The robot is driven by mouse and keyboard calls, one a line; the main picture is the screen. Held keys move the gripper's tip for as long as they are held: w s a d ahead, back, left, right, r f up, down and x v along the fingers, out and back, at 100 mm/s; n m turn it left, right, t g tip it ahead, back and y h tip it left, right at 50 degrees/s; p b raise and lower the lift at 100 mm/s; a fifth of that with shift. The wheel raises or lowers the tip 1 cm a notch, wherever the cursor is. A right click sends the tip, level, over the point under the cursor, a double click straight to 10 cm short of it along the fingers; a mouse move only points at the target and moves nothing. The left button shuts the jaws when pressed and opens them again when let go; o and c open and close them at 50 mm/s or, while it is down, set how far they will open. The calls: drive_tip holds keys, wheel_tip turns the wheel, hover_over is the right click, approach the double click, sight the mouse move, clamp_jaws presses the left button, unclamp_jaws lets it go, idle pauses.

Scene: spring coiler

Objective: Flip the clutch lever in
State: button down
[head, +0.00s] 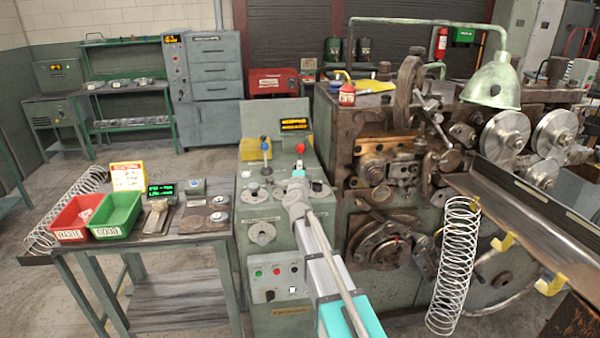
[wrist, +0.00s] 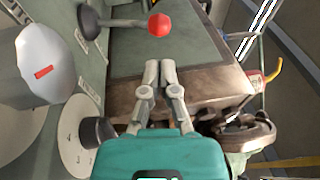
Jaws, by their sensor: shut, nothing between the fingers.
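A lever with a red ball knob (head: 300,148) stands on the green control console (head: 262,190). A second lever with a blue knob (head: 264,140) stands to its left. I cannot tell from a label which one is the clutch lever. In the wrist view the red knob (wrist: 159,25) lies just beyond my fingertips, with its shaft running left to a dark round base. My gripper (wrist: 160,66) is shut and empty, and it is apart from the red knob. In the head view my arm reaches over the console and partly hides its front.
The coiling machine (head: 385,150) stands right of the console. A table with a red bin (head: 77,212) and a green bin (head: 115,213) stands to the left. A pale dial or knob with a red mark (wrist: 44,70) sits left of my fingers in the wrist view.

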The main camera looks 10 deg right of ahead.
sight(299, 146)
drive_tip(key=p+x, duration=0.1)
drive_tip(key=x, duration=0.6)
drive_tip(key=shift+w, duration=0.15)
drive_tip(key=shift+w+r, duration=0.1)
drive_tip(key=shift+w, duration=0.05)
drive_tip(key=shift+w+r+p, duration=0.4)
drive_tip(key=shift+w, duration=0.25)
drive_tip(key=shift+w+r+p, duration=0.35)
drive_tip(key=shift+w+p, duration=0.05)
drive_tip(key=shift+w, duration=0.25)
drive_tip(key=shift+a+p+x, duration=0.15)
drive_tip(key=shift+a+x, duration=0.05)
drive_tip(key=shift+x, duration=0.75)
drive_tip(key=shift+a+p+x, duration=0.1)
drive_tip(key=shift+a+x, duration=0.05)
drive_tip(key=shift+x, duration=0.85)
drive_tip(key=shift+a+p+x, duration=0.15)
drive_tip(key=shift+a+x, duration=0.05)
drive_tip(key=shift+x, duration=0.75)
drive_tip(key=shift+w, duration=0.1)
drive_tip(key=shift+r, duration=0.1)
drive_tip(key=s+a+r+p, duration=0.2)
drive_tip(key=s+r+p, duration=0.5)
drive_tip(key=s, duration=0.5)
drive_tip(key=shift+a, duration=0.3)
drive_tip(key=shift+a, duration=0.1)
